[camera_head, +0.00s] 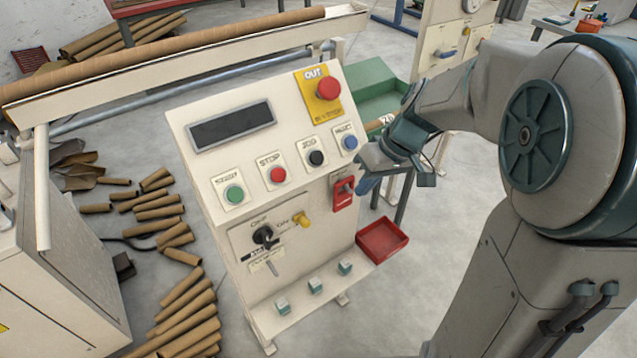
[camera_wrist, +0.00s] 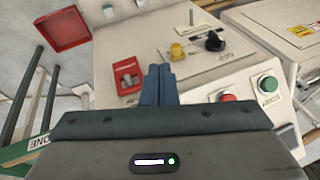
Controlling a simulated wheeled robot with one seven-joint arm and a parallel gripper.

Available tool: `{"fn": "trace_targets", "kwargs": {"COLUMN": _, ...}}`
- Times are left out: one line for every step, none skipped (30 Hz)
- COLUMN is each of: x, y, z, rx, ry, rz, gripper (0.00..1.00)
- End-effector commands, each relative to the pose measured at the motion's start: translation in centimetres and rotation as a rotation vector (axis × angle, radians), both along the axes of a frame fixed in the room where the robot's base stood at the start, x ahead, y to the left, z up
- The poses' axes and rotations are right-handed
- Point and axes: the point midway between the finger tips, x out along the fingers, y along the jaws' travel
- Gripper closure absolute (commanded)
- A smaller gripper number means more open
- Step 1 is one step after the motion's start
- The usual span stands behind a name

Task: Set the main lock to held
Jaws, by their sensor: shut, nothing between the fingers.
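A red lock plate (camera_head: 343,203) with a small lever is on the right side of the cream control panel (camera_head: 225,165). I cannot read its position. It also shows in the wrist view (camera_wrist: 127,76), just left of my fingers. My gripper (camera_head: 362,180) is shut and empty, its blue fingertips close to the right of the red lock plate. In the wrist view my gripper (camera_wrist: 159,70) points at the panel; I cannot tell whether it touches. A black rotary switch (camera_head: 263,235) and a yellow knob (camera_head: 301,219) sit lower on the panel; both also show in the wrist view.
Above are green (camera_head: 234,194), red (camera_head: 278,175), black (camera_head: 316,158) and blue (camera_head: 350,142) buttons, and a red emergency stop (camera_head: 327,88). A red tray (camera_head: 382,241) juts out at the lower right. Cardboard tubes (camera_head: 185,310) lie on the floor at left.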

Motion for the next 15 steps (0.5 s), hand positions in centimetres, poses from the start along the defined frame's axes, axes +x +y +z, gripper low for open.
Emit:
{"fn": "trace_targets", "kwargs": {"x": 1.5, "y": 0.2, "z": -1.5, "rx": 0.033, "ry": -0.003, "rz": 0.035, "gripper": 1.00}}
{"fn": "trace_targets", "kwargs": {"x": 2.3, "y": 0.3, "z": -1.9, "rx": 0.051, "ry": -0.010, "rz": 0.058, "gripper": 1.00}}
{"fn": "trace_targets", "kwargs": {"x": 3.2, "y": 0.5, "z": -2.5, "rx": 0.073, "ry": -0.020, "rz": 0.084, "gripper": 1.00}}
{"fn": "trace_targets", "kwargs": {"x": 3.9, "y": 0.6, "z": -2.9, "rx": 0.088, "ry": -0.029, "rz": 0.102, "gripper": 1.00}}
{"fn": "trace_targets", "kwargs": {"x": 4.4, "y": 0.7, "z": -3.2, "rx": 0.101, "ry": -0.036, "rz": 0.118, "gripper": 1.00}}
{"fn": "trace_targets", "kwargs": {"x": 5.1, "y": 0.8, "z": -3.6, "rx": 0.115, "ry": -0.046, "rz": 0.136, "gripper": 1.00}}
{"fn": "trace_targets", "kwargs": {"x": 5.5, "y": 0.9, "z": -3.9, "rx": 0.125, "ry": -0.053, "rz": 0.147, "gripper": 1.00}}
{"fn": "trace_targets", "kwargs": {"x": 5.8, "y": 0.9, "z": -4.1, "rx": 0.134, "ry": -0.059, "rz": 0.156, "gripper": 1.00}}
{"fn": "trace_targets", "kwargs": {"x": 6.2, "y": 1.0, "z": -4.3, "rx": 0.141, "ry": -0.066, "rz": 0.167, "gripper": 1.00}}
{"fn": "trace_targets", "kwargs": {"x": 6.4, "y": 1.0, "z": -4.4, "rx": 0.146, "ry": -0.070, "rz": 0.172, "gripper": 1.00}}
{"fn": "trace_targets", "kwargs": {"x": 6.5, "y": 1.0, "z": -4.5, "rx": 0.150, "ry": -0.072, "rz": 0.178, "gripper": 1.00}}
{"fn": "trace_targets", "kwargs": {"x": 6.7, "y": 1.0, "z": -4.5, "rx": 0.154, "ry": -0.075, "rz": 0.181, "gripper": 1.00}}
{"fn": "trace_targets", "kwargs": {"x": 6.7, "y": 1.1, "z": -4.6, "rx": 0.155, "ry": -0.076, "rz": 0.183, "gripper": 1.00}}
{"fn": "trace_targets", "kwargs": {"x": 6.7, "y": 1.1, "z": -4.5, "rx": 0.156, "ry": -0.077, "rz": 0.184, "gripper": 1.00}}
{"fn": "trace_targets", "kwargs": {"x": 6.7, "y": 1.1, "z": -4.5, "rx": 0.156, "ry": -0.078, "rz": 0.184, "gripper": 1.00}}
